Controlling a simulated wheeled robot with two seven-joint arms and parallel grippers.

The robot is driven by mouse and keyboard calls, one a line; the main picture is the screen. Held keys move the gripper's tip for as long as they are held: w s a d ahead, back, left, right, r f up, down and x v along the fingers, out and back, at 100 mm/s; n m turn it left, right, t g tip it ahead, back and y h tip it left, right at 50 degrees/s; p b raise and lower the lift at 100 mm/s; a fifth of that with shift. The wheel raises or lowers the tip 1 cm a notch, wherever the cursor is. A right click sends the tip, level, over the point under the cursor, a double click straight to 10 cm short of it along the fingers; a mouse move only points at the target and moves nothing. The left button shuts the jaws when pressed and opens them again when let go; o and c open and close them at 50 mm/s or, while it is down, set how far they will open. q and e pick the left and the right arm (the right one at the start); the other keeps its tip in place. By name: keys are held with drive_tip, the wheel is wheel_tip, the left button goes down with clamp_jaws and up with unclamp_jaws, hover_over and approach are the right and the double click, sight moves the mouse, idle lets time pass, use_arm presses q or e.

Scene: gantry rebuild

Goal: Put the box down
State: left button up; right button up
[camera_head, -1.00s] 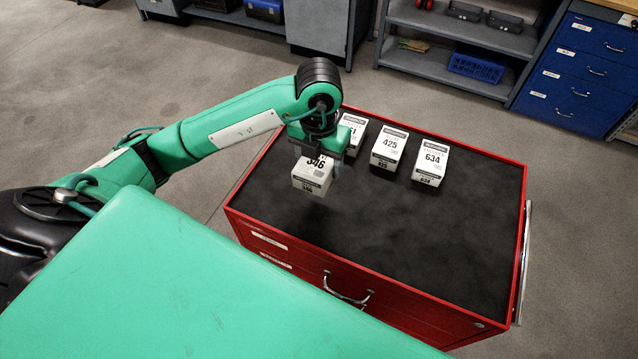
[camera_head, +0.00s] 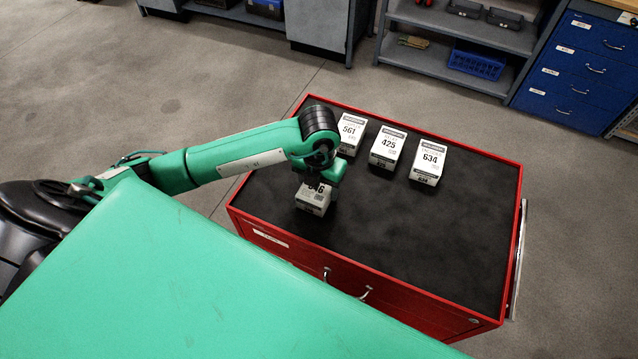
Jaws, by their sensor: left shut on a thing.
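My left gripper (camera_head: 316,184) points down over the left part of a red tool cabinet (camera_head: 397,287) with a black top. It is shut on a small white box (camera_head: 312,203) whose number looks like 346, partly hidden by the gripper. The box is upright and at or just above the black top; I cannot tell if it touches. Three similar white boxes stand in a row toward the back edge: 561 (camera_head: 351,132), 425 (camera_head: 387,149) and 634 (camera_head: 428,163). My right gripper is not in view.
The middle and right of the black top (camera_head: 430,225) are clear. A grey shelf (camera_head: 460,35) with a blue crate (camera_head: 476,64) and a blue drawer cabinet (camera_head: 580,75) stand behind on the grey floor. My green body covers the lower left.

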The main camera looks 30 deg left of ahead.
use_arm(q)
drive_tip(key=o, duration=1.1)
drive_tip(key=shift+f, duration=0.1)
drive_tip(key=shift+o, duration=0.2)
drive_tip(key=shift+r, duration=0.3)
wheel_tip(320, 180, up, 10)
drive_tip(key=b, duration=0.3)
drive_tip(key=shift+w, duration=0.1)
drive_tip(key=shift+r, duration=0.9)
